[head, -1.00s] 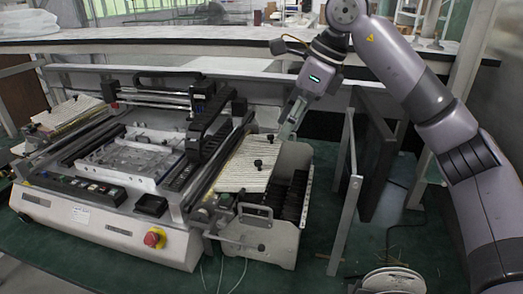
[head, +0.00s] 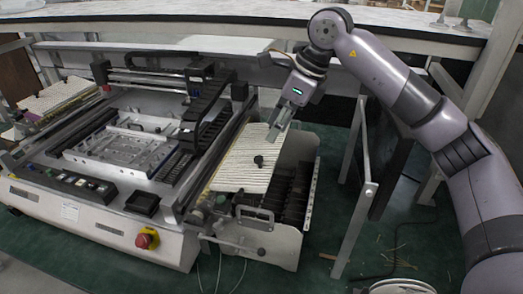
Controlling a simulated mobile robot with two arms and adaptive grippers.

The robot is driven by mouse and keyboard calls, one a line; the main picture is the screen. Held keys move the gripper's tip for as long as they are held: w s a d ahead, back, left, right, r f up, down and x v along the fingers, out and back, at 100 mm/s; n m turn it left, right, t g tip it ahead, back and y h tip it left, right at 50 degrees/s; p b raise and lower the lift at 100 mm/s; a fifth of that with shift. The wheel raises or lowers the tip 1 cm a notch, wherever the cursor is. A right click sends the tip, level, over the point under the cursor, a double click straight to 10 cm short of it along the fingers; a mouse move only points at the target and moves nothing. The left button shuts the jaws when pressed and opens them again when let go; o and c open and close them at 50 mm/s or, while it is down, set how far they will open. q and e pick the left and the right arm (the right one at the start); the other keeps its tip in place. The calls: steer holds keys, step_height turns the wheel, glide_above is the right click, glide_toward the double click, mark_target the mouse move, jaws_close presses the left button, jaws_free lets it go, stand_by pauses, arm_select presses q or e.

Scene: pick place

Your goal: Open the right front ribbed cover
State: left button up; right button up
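The right front ribbed cover (head: 238,168) is a pale, ribbed panel on the right side of the machine. It lies flat, with a black knob (head: 258,160) on its right part. My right gripper (head: 272,136) points down at the rear right corner of the cover, with its fingertips at or just above the surface. The fingers hide that corner, including the spot of a second knob. I cannot tell whether they touch or grip anything. My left gripper is out of view.
The machine's flat bed (head: 118,150) and black cable chain (head: 207,115) lie left of the cover. Black slots (head: 292,195) are to its right. A grey metal frame (head: 357,200) stands further right. A red emergency button (head: 147,238) is at the front.

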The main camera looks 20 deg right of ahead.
mark_target(259, 157)
steer(key=p+x, duration=0.1)
steer(key=x, duration=0.8)
steer(key=shift+w+a+f, duration=0.1)
steer(key=shift+w+f, duration=0.05)
steer(key=shift+c, duration=0.3)
jaws_close()
